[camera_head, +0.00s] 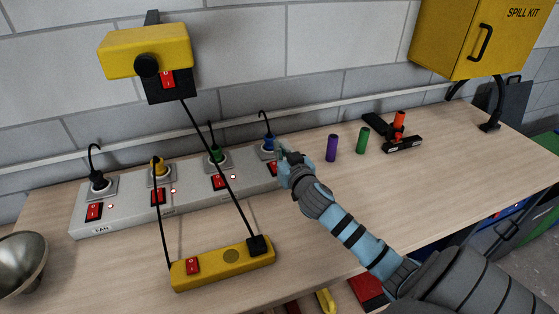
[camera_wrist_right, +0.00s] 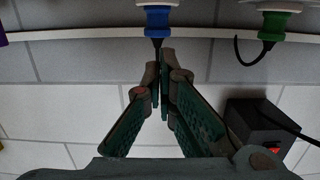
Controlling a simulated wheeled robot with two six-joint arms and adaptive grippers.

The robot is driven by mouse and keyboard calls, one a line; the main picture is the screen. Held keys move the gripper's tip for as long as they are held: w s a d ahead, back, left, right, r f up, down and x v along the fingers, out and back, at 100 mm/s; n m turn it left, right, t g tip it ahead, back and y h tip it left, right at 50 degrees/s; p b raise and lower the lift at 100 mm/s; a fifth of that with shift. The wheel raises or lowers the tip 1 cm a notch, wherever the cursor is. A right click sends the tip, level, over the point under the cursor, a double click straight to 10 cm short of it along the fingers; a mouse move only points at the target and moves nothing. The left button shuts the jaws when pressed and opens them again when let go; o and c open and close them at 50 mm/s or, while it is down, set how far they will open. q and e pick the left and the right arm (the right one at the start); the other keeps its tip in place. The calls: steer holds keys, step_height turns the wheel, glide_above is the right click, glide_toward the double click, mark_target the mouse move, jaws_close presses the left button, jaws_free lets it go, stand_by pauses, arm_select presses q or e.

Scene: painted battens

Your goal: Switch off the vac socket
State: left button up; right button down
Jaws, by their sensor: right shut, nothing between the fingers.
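A long pale socket strip (camera_head: 130,219) lies on the bench against the wall. It has a black plug (camera_head: 97,180), a yellow plug (camera_head: 158,168), a green plug (camera_head: 215,156) and a blue plug (camera_head: 269,143), each with a red switch in front. The left end reads FAN; the other labels are too small to read, so I cannot tell which is vac. My right gripper (camera_head: 284,157) is shut and empty at the blue-plug end, partly covering its red switch (camera_head: 273,168). In the wrist view, its fingertips (camera_wrist_right: 161,68) appear just below the blue plug (camera_wrist_right: 157,22). My left gripper is not in view.
A metal bowl (camera_head: 22,262) is at left. Purple (camera_head: 332,148) and green (camera_head: 363,140) cylinders stand right of the gripper.

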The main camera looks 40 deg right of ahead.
steer(key=shift+w+d+f+b, duration=0.1)
steer(key=shift+w+f+b, duration=0.15)
steer(key=shift+f, duration=0.75)
steer(key=shift+w+d+f+b, duration=0.1)
steer(key=shift+f+b, duration=0.2)
steer(key=shift+f, duration=0.7)
steer(key=shift+f, duration=0.1)
steer(key=shift+d+f, duration=0.15)
steer(key=shift+w+a, duration=0.2)
steer(key=r+p, duration=0.4)
steer(key=shift+s+r, duration=0.2)
steer(key=shift+r, duration=0.2)
steer(key=r+v, duration=0.1)
steer(key=v, duration=0.7)
steer(key=shift+s+a+r, duration=0.15)
steer(key=shift+s+r, duration=0.1)
steer(key=shift+r, duration=0.05)
